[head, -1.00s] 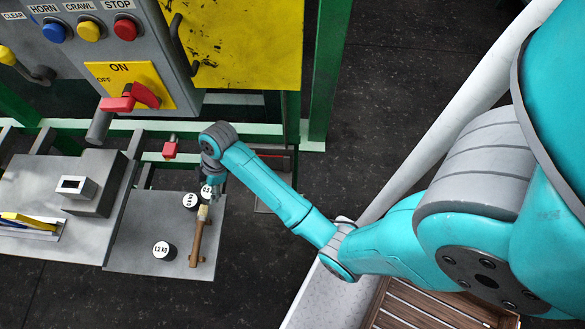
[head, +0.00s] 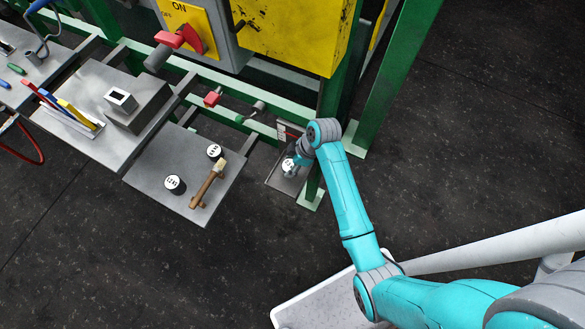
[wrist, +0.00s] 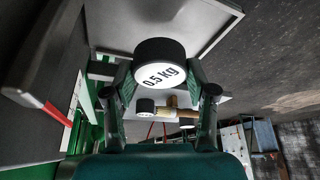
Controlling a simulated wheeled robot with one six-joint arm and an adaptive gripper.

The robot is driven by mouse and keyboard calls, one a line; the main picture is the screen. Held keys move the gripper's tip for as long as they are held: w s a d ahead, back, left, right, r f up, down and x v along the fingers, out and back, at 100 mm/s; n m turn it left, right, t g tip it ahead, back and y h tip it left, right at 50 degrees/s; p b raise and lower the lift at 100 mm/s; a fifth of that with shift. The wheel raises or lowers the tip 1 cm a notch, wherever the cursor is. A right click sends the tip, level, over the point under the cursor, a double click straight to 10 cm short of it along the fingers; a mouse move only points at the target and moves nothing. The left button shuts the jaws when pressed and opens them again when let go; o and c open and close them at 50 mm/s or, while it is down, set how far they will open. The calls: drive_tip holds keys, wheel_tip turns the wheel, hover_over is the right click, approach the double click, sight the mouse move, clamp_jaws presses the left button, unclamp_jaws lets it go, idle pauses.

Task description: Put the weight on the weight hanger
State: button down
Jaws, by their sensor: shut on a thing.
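My gripper (head: 296,163) is shut on a black weight with a white face (head: 287,165). The wrist view shows this weight (wrist: 160,65), marked 0.5 kg, between both fingers (wrist: 161,80). In the head view it appears over a dark, shallow, rimmed plate (head: 274,183) beside the green post. This plate may be the weight hanger; I cannot be sure. In the wrist view a grey rimmed plate (wrist: 200,20) lies behind the weight. I cannot tell whether weight and plate touch. Two other weights (head: 174,184) (head: 214,151) stand on the grey shelf.
The green post (head: 328,150) stands close beside my gripper. A red-ended fitting (head: 212,98) and the yellow panel (head: 295,30) are behind. Dark floor is open in front and right.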

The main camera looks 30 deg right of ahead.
drive_tip(key=shift+f, duration=1.85)
drive_tip(key=shift+c, duration=1.8)
unclamp_jaws()
drive_tip(key=shift+f, duration=0.1)
drive_tip(key=v, duration=1.2)
drive_tip(key=shift+s, duration=0.1)
